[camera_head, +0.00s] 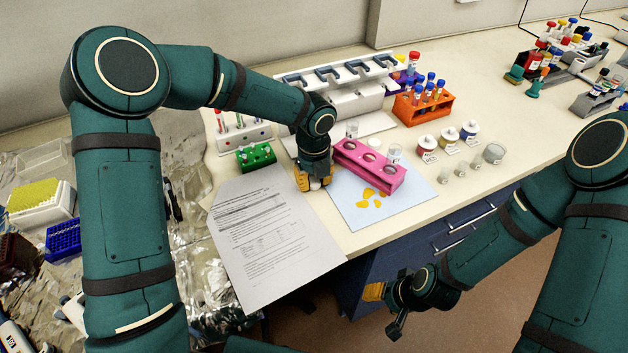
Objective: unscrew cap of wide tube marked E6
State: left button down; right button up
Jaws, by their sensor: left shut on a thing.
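My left gripper (314,185) points down just off the left end of the pink rack (372,178), over the edge of the printed sheet. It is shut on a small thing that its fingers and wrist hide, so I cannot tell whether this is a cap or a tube. The pink rack has large round holes. A clear tube (352,129) stands at its back edge and another clear tube (395,152) at its right end. I cannot read an E6 mark anywhere. My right gripper (384,309) hangs low in front of the blue cabinet, its fingers apart and empty.
A blue sheet (390,213) with orange pieces lies before the pink rack. The printed paper (265,240) lies left of it. An orange rack (423,108), a white pipette stand (350,98) and a green rack (256,156) stand close by. Small jars (448,137) stand to the right.

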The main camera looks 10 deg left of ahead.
aim_at(314, 182)
pick_arm(q)
jog(key=shift+s+f, duration=0.1)
jog(key=shift+f, duration=0.15)
jog(key=shift+f, duration=0.15)
jog(key=c, duration=0.8)
grip_release()
jog(key=shift+f, duration=0.1)
jog(key=shift+r+p, duration=1.25)
jog(key=shift+r, duration=5.3)
